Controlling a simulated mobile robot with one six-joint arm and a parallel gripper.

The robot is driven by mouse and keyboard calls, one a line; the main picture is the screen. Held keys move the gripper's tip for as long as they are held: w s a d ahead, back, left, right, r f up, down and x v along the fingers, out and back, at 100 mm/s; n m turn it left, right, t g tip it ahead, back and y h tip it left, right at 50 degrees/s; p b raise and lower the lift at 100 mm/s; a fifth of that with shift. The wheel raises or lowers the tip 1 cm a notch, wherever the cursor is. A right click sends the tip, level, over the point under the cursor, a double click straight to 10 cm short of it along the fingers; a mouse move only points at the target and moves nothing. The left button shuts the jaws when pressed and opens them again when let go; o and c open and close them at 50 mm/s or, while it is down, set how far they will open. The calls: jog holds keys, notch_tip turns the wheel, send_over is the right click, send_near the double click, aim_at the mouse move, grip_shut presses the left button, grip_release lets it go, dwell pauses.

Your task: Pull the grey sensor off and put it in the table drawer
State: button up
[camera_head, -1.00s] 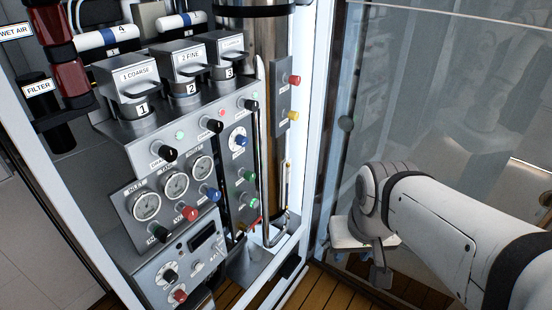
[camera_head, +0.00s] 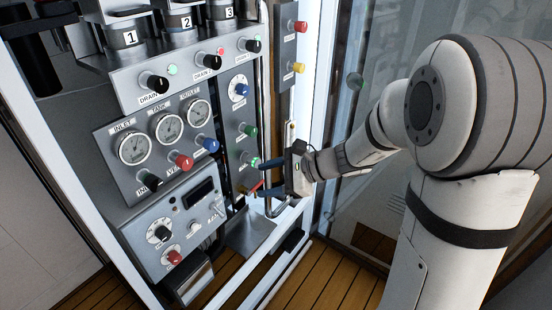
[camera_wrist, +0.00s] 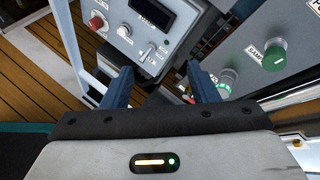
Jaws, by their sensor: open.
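My gripper (camera_head: 266,188) is open beside the lower right part of the panel, its two dark blue fingers spread towards it. In the wrist view the open fingers (camera_wrist: 160,82) frame a gap below the switch box, with nothing clearly held. A small red-tipped part (camera_head: 257,186) shows between the fingers in the head view; I cannot tell whether it touches them. I cannot make out a grey sensor for certain in either view. No table or drawer can be identified.
The panel carries gauges (camera_head: 168,127), coloured knobs (camera_head: 184,161) and a switch box (camera_head: 175,232). A green knob (camera_wrist: 274,56) is right of the fingers. A white frame post (camera_head: 318,90) and glass stand right of the panel. Wooden floor (camera_head: 330,275) lies below.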

aim_at(258, 163)
jog(key=w+d+f+m+t+b, duration=0.25)
jog(key=w+f+m+t, duration=0.45)
jog(key=w+m, duration=0.4)
jog(key=shift+n+g+y, duration=0.3)
jog(key=shift+n, duration=0.2)
jog(key=x, duration=0.3)
jog(key=b+x, duration=0.1)
jog(key=x, duration=0.2)
jog(key=w+d+f+x, duration=0.1)
jog(key=x, duration=0.2)
jog(key=shift+s, duration=0.1)
jog(key=shift+c, duration=0.2)
jog(key=shift+r, duration=0.1)
jog(key=c, duration=1)
jog(key=shift+f+b+v, duration=0.25)
jog(key=shift+b+v, duration=0.05)
jog(key=shift+v, duration=0.95)
jog(key=shift+f+b+v, duration=0.2)
jog(key=shift+b+v, duration=0.05)
jog(key=shift+v, duration=1)
jog(key=shift+d, duration=0.1)
